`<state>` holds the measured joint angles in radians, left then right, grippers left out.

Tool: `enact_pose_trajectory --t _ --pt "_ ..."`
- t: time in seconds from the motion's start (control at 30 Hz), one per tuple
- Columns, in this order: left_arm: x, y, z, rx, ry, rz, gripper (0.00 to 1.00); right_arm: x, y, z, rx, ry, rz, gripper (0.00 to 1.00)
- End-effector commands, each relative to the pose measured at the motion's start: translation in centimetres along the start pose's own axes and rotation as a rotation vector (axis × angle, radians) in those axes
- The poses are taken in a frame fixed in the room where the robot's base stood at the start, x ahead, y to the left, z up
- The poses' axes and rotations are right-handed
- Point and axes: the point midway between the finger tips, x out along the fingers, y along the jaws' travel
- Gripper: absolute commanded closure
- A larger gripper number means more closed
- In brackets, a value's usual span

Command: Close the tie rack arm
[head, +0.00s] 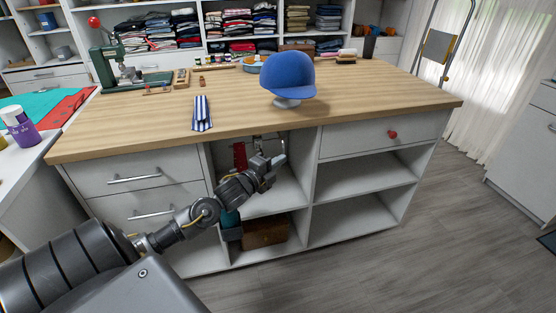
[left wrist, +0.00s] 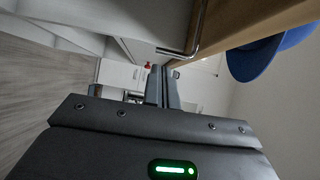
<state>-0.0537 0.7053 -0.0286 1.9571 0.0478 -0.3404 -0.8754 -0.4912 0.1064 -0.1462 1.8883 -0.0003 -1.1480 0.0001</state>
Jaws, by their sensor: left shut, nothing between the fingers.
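A thin bent metal rod (left wrist: 196,35), apparently the tie rack arm, shows in the left wrist view under the wooden tabletop edge. In the head view a red tie (head: 240,155) hangs in the upper middle cubby under the table. The rack itself is mostly hidden there behind my gripper. My left gripper (head: 278,161) is in front of that cubby's opening, just below the tabletop's front edge. Its fingers (left wrist: 164,86) are shut and empty in the left wrist view, below the rod's bent end. I cannot tell if they touch it. My right gripper is not in view.
The wooden tabletop (head: 370,95) overhangs the cubbies. On it are a blue cap (head: 288,75) and a striped tie (head: 202,114). A drawer with a red knob (head: 393,134) is right of the cubby. A brown box (head: 265,233) sits below. The floor at right is clear.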

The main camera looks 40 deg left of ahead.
Motion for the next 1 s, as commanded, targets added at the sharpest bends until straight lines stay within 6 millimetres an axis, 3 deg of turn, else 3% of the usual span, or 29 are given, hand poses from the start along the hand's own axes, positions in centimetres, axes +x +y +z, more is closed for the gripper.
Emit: enact_pose_trajectory --t 0.57,0.8,1.0 --pt "0.9 0.0 1.0 0.001 0.000 0.000 1.00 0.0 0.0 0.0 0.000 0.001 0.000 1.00" --pt "3.3 -0.1 4.6 0.003 -0.002 -0.001 1.00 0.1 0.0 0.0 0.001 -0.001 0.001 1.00" --pt "4.1 -0.1 5.8 -0.001 0.000 -0.001 1.00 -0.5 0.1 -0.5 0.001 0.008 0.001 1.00"
